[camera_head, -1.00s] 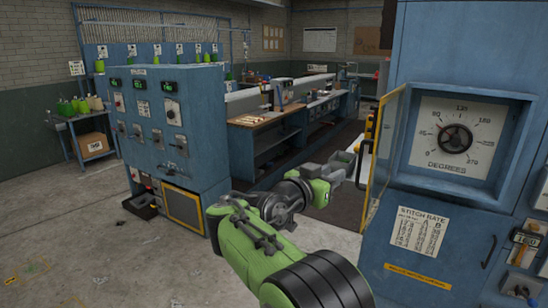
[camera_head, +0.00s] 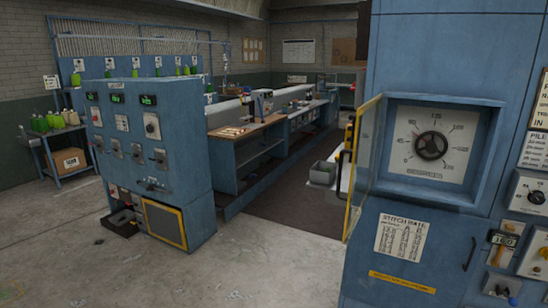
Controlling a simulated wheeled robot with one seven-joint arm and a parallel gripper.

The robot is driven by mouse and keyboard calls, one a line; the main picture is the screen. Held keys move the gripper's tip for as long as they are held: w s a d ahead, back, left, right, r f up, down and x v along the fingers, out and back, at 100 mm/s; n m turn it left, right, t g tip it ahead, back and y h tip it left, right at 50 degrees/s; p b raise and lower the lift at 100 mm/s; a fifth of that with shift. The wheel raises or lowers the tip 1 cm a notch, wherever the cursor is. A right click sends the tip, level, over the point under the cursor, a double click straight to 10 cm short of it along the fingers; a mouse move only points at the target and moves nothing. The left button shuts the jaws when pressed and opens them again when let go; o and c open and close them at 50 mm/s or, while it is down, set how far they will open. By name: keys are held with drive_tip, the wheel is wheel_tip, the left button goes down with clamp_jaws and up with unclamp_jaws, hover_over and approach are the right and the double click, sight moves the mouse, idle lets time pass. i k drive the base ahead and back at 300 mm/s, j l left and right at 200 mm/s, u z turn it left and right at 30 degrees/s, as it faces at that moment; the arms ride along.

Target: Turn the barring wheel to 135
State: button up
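The dark round barring wheel (camera_head: 431,145) sits at the centre of a white square degrees dial (camera_head: 407,122), recessed in the tall blue cabinet (camera_head: 455,50) at the right. Numbers ring the wheel, with 0 at the lower left and 270 at the lower right. They are too small and blurred for me to read the wheel's exact setting. A yellow-edged clear door (camera_head: 361,170) stands swung open at the left of the recess. My gripper and arm are not in this view, so I cannot tell the gripper's state.
A stitch rate chart (camera_head: 401,237) and a dark handle (camera_head: 469,254) are below the dial. A black knob (camera_head: 536,197) is at the right edge. A blue control cabinet (camera_head: 150,155) stands left. Concrete floor (camera_head: 250,270) between is clear.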

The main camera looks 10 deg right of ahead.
sight(430, 146)
drive_tip(key=i+j+z, duration=0.15)
drive_tip(key=z, duration=0.25)
drive_tip(key=i+j+z, duration=0.4)
drive_tip(key=j+z, duration=0.2)
drive_tip(key=z, duration=0.2)
drive_tip(key=i, duration=0.05)
